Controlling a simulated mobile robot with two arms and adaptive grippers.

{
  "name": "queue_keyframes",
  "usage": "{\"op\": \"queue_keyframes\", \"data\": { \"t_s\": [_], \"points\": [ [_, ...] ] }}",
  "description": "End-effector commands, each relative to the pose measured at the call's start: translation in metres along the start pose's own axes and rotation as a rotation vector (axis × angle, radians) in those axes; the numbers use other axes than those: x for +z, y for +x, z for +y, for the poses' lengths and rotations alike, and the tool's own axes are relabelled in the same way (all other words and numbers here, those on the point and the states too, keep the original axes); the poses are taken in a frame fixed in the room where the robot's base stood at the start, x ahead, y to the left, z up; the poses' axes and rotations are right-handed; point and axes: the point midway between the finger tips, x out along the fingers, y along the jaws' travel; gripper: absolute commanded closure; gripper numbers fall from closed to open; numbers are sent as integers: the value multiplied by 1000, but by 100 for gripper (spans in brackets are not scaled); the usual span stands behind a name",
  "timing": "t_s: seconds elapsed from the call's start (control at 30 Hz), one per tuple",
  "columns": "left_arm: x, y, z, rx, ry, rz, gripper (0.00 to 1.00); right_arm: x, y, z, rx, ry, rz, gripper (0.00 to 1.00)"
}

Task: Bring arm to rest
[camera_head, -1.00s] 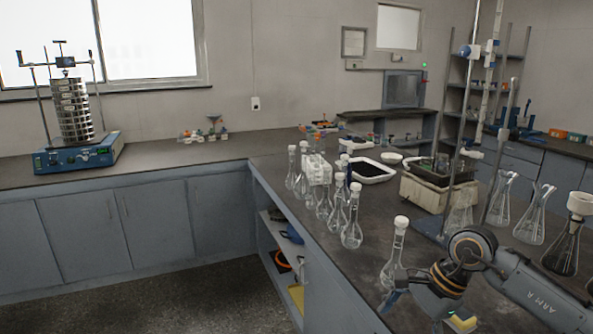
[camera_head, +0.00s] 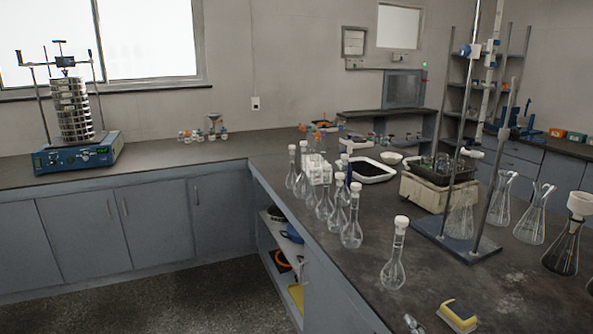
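Neither of my grippers can be made out in the head view, and no arm crosses the bench. The sieve shaker (camera_head: 76,157) stands on the left counter, a blue base with a stack of metal sieves clamped between two rods. A stoppered volumetric flask (camera_head: 394,262) stands upright by the front edge of the right bench. A yellow and dark block (camera_head: 458,315) lies near the bottom of the view. A small pale piece (camera_head: 412,324) shows at the bottom edge; I cannot tell what it is.
Several more flasks (camera_head: 352,228) stand in a row along the bench's left edge. A stand base (camera_head: 455,245) with upright rods, a tray (camera_head: 370,171) and conical flasks (camera_head: 533,217) occupy the bench's back and right. The bench top (camera_head: 480,285) between them is largely clear.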

Motion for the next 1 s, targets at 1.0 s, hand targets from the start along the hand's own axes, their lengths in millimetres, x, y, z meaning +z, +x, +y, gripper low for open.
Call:
{"op": "queue_keyframes", "data": {
  "t_s": [1.0],
  "points": [
    [2,-7,2,2,-1,-4,43,192,-183,-242,-611,731,-1011,3]
  ]
}}
